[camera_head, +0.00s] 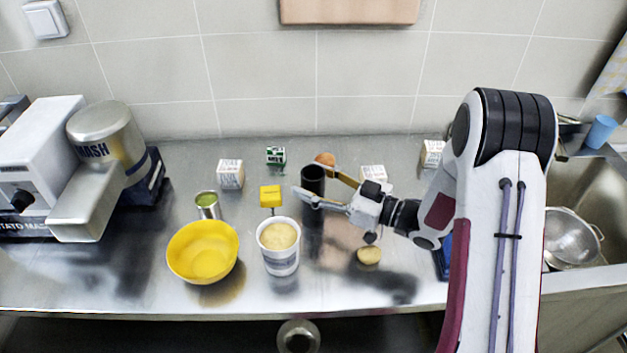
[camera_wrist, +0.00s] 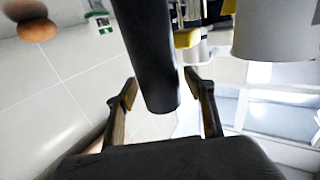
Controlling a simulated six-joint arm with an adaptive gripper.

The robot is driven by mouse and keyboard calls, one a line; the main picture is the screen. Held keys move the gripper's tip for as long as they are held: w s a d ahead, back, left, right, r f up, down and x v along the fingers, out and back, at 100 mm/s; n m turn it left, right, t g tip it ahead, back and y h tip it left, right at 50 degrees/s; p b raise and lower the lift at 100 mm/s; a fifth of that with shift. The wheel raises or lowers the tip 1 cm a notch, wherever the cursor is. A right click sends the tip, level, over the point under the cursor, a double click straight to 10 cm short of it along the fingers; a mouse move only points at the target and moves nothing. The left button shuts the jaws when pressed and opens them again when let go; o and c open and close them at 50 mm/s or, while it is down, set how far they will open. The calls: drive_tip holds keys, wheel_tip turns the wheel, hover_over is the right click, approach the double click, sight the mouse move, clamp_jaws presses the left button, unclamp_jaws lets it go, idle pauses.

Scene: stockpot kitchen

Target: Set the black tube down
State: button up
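The black tube (camera_head: 313,180) is upright over the steel counter, right of the white tub and the yellow block. My gripper (camera_head: 320,183) reaches in from the right with one finger on each side of the tube. The front finger hides part of it, and I cannot tell where its base meets the counter. In the wrist view, the tube (camera_wrist: 153,55) passes between the two fingers (camera_wrist: 160,88), with a narrow gap showing, clearest on the right. The gripper looks open around it.
A brown egg (camera_head: 325,158) and small cartons (camera_head: 230,174) are behind. A potato piece (camera_head: 369,256) lies in front right. The sink (camera_head: 592,210) is far right.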

drive_tip(key=shift+r, duration=0.2)
drive_tip(key=v, duration=1.2)
idle(0.4)
drive_tip(key=shift+w, duration=0.1)
idle(0.4)
